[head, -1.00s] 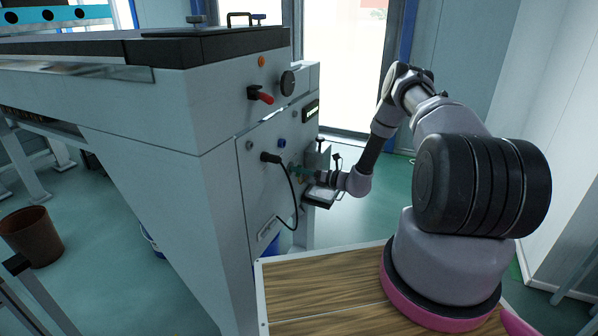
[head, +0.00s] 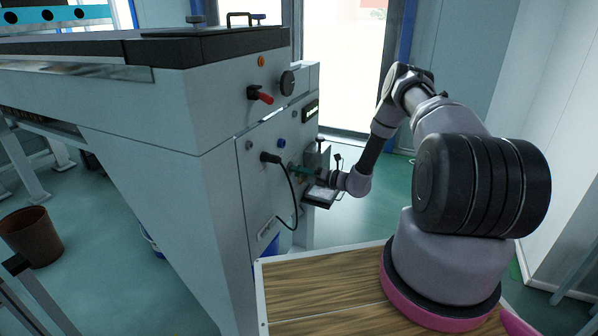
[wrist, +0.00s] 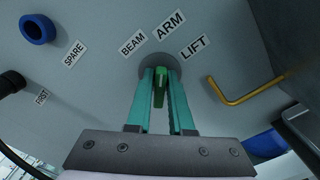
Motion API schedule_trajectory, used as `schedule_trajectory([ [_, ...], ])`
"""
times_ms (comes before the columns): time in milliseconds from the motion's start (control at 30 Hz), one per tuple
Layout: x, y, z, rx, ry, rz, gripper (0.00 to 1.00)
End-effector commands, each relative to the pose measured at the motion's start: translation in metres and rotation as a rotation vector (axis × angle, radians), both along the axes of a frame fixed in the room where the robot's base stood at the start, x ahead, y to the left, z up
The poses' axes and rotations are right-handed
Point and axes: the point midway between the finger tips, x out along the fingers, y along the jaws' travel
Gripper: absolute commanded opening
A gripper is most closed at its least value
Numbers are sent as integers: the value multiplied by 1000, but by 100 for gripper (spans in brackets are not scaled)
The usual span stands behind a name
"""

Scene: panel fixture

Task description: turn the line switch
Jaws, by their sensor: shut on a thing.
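A small green switch lever (wrist: 159,90) stands out from a dark round base on the grey panel (wrist: 90,75). My gripper's teal fingers (wrist: 160,82) are shut on it, one on each side. Labels around it read BEAM, ARM and LIFT; I see no label reading LINE. In the head view, my gripper (head: 304,171) reaches the lower front of the cabinet (head: 262,190) from the right. The green lever is too small to make out there.
A blue ring (wrist: 37,28) sits by the SPARE label, and a yellow bent bar (wrist: 245,92) is to the right. A black plug (head: 270,157) with a hanging cable is left of my gripper. Above are a red-handled switch (head: 262,96) and a black knob (head: 288,83).

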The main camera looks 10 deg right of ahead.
Motion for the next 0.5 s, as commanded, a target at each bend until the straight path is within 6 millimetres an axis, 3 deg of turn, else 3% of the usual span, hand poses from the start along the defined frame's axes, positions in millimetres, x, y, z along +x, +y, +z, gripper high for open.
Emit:
schedule_trajectory([
  [33, 0, -2, -1, -2, 2, -1, 0],
  [67, 0, -2, -1, -3, 1, -1, 24],
  [100, 0, -2, -1, -3, 1, -1, 39],
  [133, 0, -2, -1, -3, 1, -1, 45],
  [500, -2, -4, 0, -2, 0, -1, 45],
])
